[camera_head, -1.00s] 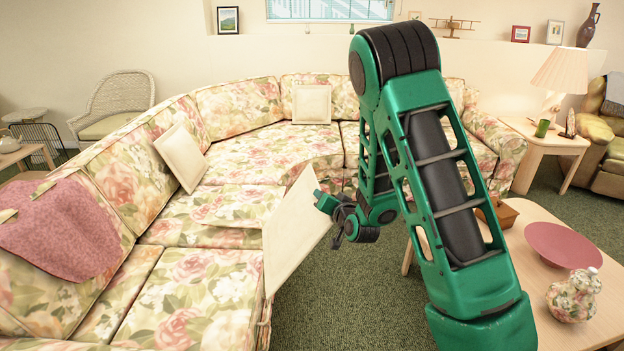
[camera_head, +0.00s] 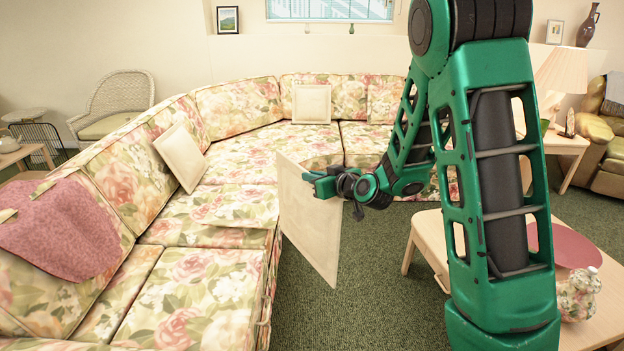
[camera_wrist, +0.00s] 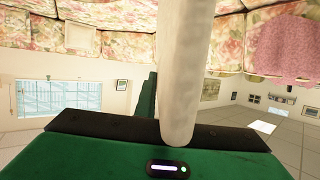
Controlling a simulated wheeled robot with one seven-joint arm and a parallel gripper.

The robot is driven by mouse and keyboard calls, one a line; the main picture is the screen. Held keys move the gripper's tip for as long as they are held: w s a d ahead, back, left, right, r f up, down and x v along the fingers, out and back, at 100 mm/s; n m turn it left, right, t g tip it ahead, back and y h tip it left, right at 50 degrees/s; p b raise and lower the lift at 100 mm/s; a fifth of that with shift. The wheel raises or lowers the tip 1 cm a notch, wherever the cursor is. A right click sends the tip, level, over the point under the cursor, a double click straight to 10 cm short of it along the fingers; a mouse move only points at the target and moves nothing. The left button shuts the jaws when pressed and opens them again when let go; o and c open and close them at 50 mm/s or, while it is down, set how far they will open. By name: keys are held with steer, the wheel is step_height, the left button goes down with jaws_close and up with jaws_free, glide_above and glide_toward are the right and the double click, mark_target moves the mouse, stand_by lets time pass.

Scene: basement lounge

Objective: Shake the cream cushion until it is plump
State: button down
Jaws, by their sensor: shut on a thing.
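My gripper (camera_head: 318,182) is shut on a cream cushion (camera_head: 308,228), pinching it near its upper right side. The cushion hangs in the air in front of the sofa, tilted, with its lower corner pointing down over the carpet. In the wrist view the cushion (camera_wrist: 184,70) shows edge-on as a pale upright band between my fingers. My fingertips partly cover the cushion's top right in the head view.
A floral sectional sofa (camera_head: 210,265) curves along the left and back. Two similar cream cushions (camera_head: 311,104) (camera_head: 181,157) lean on it, and a pink throw (camera_head: 62,228) drapes its left back.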

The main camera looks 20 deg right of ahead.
stand_by(0.4)
step_height(320, 180, up, 5)
steer(key=shift+s+r, duration=0.1)
steer(key=shift+w+f, duration=0.2)
steer(key=shift+f, duration=2.55)
steer(key=shift+s+r, duration=0.15)
steer(key=shift+r, duration=0.05)
